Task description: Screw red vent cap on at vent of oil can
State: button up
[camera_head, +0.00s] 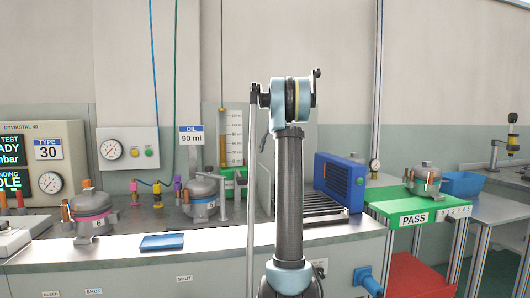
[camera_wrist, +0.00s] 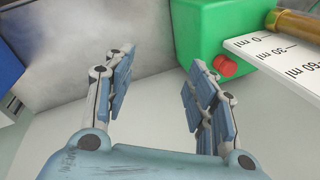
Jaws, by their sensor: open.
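In the wrist view a green block-like body, apparently the oil can (camera_wrist: 203,28), stands at the top, right of centre. A red cap (camera_wrist: 227,66) sits against its lower right corner; I cannot tell whether it is threaded on. My gripper (camera_wrist: 160,70) is open, with nothing between its fingers. Its right finger lies just below the can in the picture, left of the red cap, and they look apart. In the head view part of a green thing (camera_head: 229,188) shows behind the bench items; my arm hides the gripper there.
A white millilitre scale (camera_wrist: 280,58) with an amber tube (camera_wrist: 298,23) stands close right of the cap. A blue thing (camera_wrist: 8,65) is at the far left.

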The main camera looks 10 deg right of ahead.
jog(key=w+a, duration=0.1)
jog(key=a, duration=0.2)
jog(key=w+a, duration=0.2)
jog(key=a, duration=0.2)
jog(key=w+a, duration=0.2)
jog(key=a, duration=0.1)
jog(key=shift+w+a, duration=0.1)
jog(key=shift+a, duration=0.2)
jog(key=x, duration=0.3)
jog(key=shift+w+a, duration=0.1)
jog(key=shift+a, duration=0.1)
jog(key=shift+x, duration=1)
grip_shut()
jog(key=m+t+h, duration=0.1)
jog(key=m, duration=0.4)
jog(key=shift+f, duration=0.1)
